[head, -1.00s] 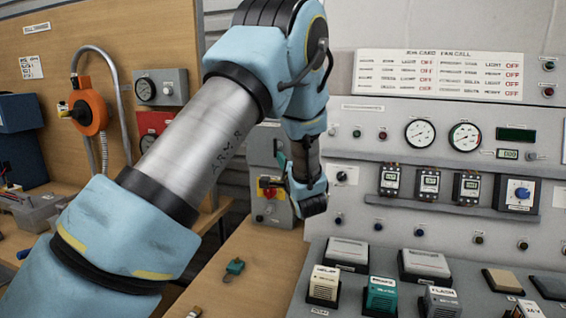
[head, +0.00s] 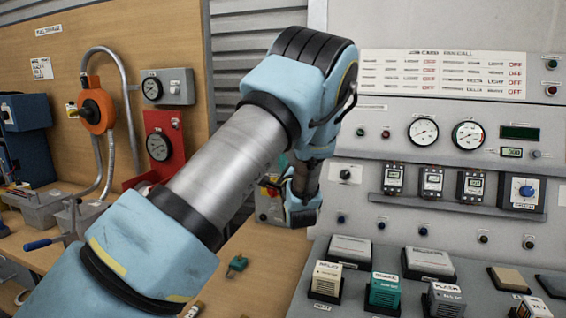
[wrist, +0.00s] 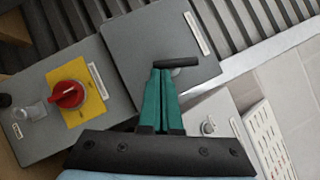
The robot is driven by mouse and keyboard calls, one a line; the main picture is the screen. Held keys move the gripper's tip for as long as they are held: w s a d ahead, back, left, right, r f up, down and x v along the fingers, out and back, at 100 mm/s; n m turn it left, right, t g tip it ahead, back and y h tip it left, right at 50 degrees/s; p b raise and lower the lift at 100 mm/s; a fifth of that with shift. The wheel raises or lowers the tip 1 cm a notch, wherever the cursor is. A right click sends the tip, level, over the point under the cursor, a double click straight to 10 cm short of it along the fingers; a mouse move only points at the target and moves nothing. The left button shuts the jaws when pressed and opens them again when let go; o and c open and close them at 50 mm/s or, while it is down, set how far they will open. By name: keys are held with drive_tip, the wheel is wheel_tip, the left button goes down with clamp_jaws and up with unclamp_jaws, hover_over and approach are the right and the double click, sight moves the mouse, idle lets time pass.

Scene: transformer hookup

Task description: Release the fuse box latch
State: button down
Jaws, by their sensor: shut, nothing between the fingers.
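A grey box (wrist: 150,40) with a flat lid fills the upper middle of the wrist view. A short black bar (wrist: 178,62), which looks like its latch or handle, stands out from the lid. My gripper (wrist: 161,74) has its two teal fingers shut together and empty. The fingertips are right by the left part of the black bar; I cannot tell whether they touch it. In the head view, my gripper's wrist end (head: 302,212) is in front of the grey box (head: 268,208), most of which my arm hides, and the fingertips are not visible.
A red knob on a yellow plate (wrist: 67,95) is left of the lid. The instrument panel (head: 400,170) is close on the right of my arm. A small green object (head: 236,265) lies on the wooden bench. An orange reel (head: 97,112) hangs at the left.

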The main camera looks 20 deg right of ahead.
drive_tip(key=shift+w+a+f+m+t+h+b, duration=0.1)
drive_tip(key=shift+w+a+m+t+h+b, duration=0.15)
drive_tip(key=shift+m+h+b, duration=0.9)
drive_tip(key=shift+w+a+f+m+t+h+b, duration=0.2)
drive_tip(key=shift+m+h+b, duration=0.35)
drive_tip(key=shift+m, duration=1.1)
drive_tip(key=shift+w+a+f+m+t+h+b, duration=0.2)
drive_tip(key=shift+m+h+b, duration=0.45)
drive_tip(key=shift+m+h, duration=0.55)
drive_tip(key=shift+w+a+r+m+g+h+b, duration=0.2)
drive_tip(key=shift+m+g+h+b, duration=0.2)
drive_tip(key=shift+m+h+b, duration=0.8)
drive_tip(key=shift+w+a+r+m+g+h+b, duration=0.1)
drive_tip(key=shift+a+m+g+h+b, duration=0.4)
drive_tip(key=shift+m, duration=1.3)
drive_tip(key=shift+w+d+r+m+g+h+b, duration=0.15)
drive_tip(key=shift+m+g+h+b, duration=0.2)
drive_tip(key=shift+m+h, duration=0.95)
drive_tip(key=shift+w+a+r+b, duration=0.1)
drive_tip(key=shift+a+b, duration=0.15)
drive_tip(key=shift+b, duration=0.3)
